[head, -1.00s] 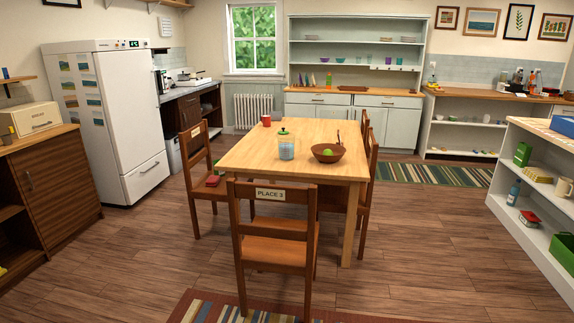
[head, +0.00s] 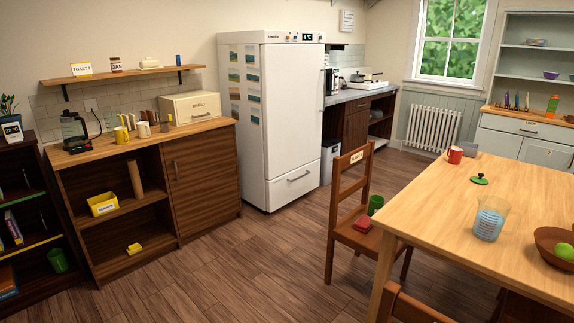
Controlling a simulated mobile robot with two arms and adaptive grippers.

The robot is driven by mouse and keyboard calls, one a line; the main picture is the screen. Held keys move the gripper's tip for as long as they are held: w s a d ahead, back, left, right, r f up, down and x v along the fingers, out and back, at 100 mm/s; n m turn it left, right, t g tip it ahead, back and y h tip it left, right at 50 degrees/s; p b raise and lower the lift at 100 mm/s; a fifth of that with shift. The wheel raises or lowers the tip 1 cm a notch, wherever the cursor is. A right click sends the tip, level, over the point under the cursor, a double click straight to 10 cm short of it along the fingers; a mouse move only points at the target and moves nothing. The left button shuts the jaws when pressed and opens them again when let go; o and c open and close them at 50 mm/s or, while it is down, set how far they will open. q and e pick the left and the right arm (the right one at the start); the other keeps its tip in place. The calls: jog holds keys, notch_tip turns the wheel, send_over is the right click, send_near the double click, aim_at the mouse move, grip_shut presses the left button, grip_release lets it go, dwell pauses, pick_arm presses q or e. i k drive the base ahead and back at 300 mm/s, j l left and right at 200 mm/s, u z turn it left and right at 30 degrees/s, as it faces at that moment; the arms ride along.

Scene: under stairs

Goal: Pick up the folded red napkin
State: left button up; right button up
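The folded red napkin (head: 362,223) lies on the seat of the wooden chair (head: 350,232) at the left side of the dining table. A green cup (head: 376,204) stands just behind it on the same seat. Nothing covers the napkin from this side. Neither of my grippers shows in the head view.
The wooden table (head: 440,215) at the right holds a red mug (head: 455,155), a clear jug (head: 489,222) and a brown bowl (head: 556,243). Another chair back (head: 420,308) stands at the front. Open floor (head: 265,260) lies between the chair, fridge (head: 268,120) and sideboard (head: 205,185).

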aim_at(362, 224)
jog(key=i+j+u, duration=0.25)
jog(key=i, duration=0.5)
jog(key=i+u, duration=0.25)
jog(key=i, duration=0.5)
jog(key=i+l+z, duration=0.15)
jog(key=i+z, duration=0.6)
jog(key=z, duration=0.15)
jog(key=i+z, duration=0.45)
jog(key=i+j+z, duration=0.25)
jog(key=z, duration=0.15)
